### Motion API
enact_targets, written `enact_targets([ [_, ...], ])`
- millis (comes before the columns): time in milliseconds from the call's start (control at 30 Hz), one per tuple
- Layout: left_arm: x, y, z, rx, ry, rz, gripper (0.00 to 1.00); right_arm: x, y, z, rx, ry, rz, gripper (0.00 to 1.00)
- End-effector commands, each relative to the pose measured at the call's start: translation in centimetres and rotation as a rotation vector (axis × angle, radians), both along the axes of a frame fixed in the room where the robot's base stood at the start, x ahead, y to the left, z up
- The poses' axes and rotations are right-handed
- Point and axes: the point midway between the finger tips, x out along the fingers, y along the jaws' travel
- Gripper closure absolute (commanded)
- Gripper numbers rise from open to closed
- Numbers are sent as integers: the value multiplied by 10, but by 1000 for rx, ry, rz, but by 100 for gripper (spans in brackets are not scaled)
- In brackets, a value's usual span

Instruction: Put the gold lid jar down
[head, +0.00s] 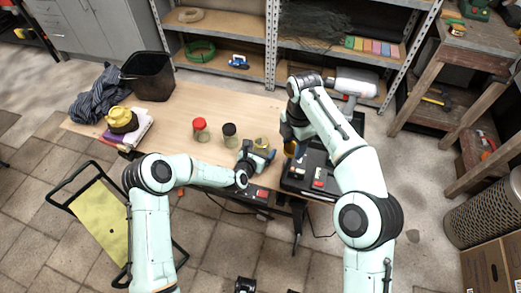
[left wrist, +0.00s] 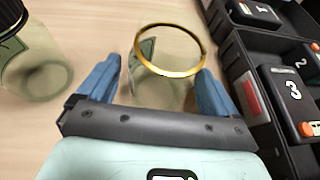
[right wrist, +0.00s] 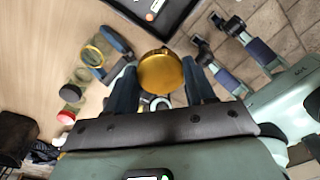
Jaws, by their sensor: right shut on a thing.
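The glass jar (head: 262,143) with a gold rim stands on the wooden table near its right end. In the left wrist view the open jar (left wrist: 160,88) stands between the blue fingers of my left gripper (left wrist: 160,85), which are spread with a gap beside the glass. My left gripper (head: 256,157) also shows in the head view. My right gripper (head: 291,140) is shut on the round gold lid (right wrist: 161,72), off the jar and to its right, above the black tray (head: 318,186). The lid's underside is hidden.
A red-lidded jar (head: 200,130) and a black-lidded jar (head: 229,133) stand left of the gold-rimmed jar. A black bin (head: 149,76), a dark cloth (head: 98,95) and a yellow item (head: 121,119) are at the table's left. Bare tabletop lies behind the jars.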

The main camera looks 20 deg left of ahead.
Motion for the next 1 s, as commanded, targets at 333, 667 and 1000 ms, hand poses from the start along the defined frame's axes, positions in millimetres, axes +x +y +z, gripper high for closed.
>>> enact_targets([
  [333, -18, 4, 10, 0, 1, 1, 7, 0, 0, 2, 0, 0, 0, 83],
  [667, -79, 15, 36, 1, 1, 1, 7, -1, 0, -5, 0, 1, 0, 83],
  [1000, -109, 19, 49, 0, 0, 0, 7, -1, 0, -6, 0, 1, 0, 83],
])
